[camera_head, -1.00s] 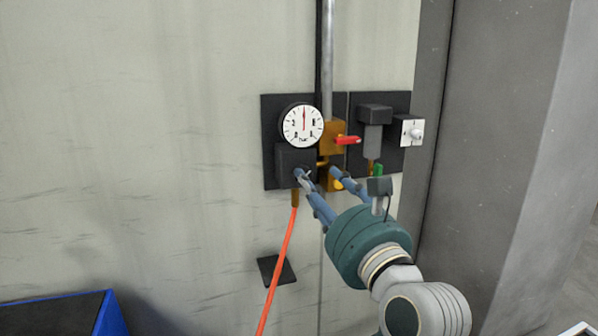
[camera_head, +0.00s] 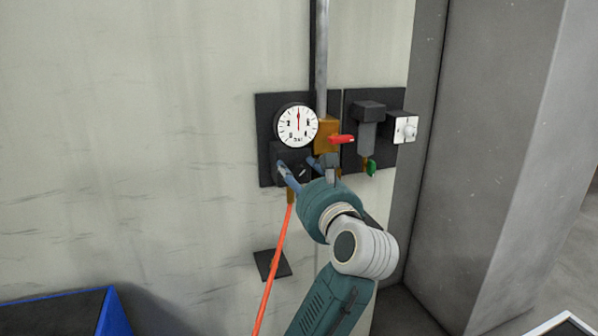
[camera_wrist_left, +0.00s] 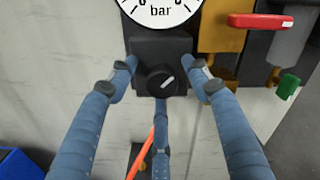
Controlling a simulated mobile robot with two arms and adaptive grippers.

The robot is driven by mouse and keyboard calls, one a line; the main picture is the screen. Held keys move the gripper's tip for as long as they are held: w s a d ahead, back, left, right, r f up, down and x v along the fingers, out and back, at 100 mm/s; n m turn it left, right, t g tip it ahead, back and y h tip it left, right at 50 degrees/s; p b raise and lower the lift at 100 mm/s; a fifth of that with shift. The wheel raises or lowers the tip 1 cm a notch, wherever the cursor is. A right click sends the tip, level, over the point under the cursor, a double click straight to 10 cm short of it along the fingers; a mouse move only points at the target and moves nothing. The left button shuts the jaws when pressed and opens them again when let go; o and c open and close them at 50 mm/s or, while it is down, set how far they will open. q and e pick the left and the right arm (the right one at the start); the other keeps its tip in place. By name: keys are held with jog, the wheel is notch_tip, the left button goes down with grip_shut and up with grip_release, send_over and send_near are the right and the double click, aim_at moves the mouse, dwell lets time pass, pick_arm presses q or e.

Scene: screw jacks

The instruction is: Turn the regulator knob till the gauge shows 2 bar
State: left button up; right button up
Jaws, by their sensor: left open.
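The round white pressure gauge (camera_head: 298,125) is on the wall panel, and its red needle points straight up in the head view. Its numbers are too small to read surely. The lower edge of the gauge (camera_wrist_left: 162,10) with the word "bar" shows in the left wrist view. Below it is the black regulator knob (camera_wrist_left: 155,84), its white mark slanting up to the right. My left gripper (camera_wrist_left: 164,82) is open, with blue fingers left and right of the knob and a third below. The fingers look apart from the knob. In the head view this gripper (camera_head: 302,168) is in front of the regulator.
A red-handled valve (camera_head: 341,139) on a brass block is right of the gauge. Further right are a grey filter with a green tap (camera_head: 370,168) and a white switch box (camera_head: 405,128). An orange hose (camera_head: 275,260) hangs below the regulator. A blue-edged bin (camera_head: 115,310) is at lower left.

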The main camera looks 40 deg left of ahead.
pick_arm(q)
jog(key=c, duration=1)
jog(key=shift+c, duration=0.7)
jog(key=shift+r, duration=0.15)
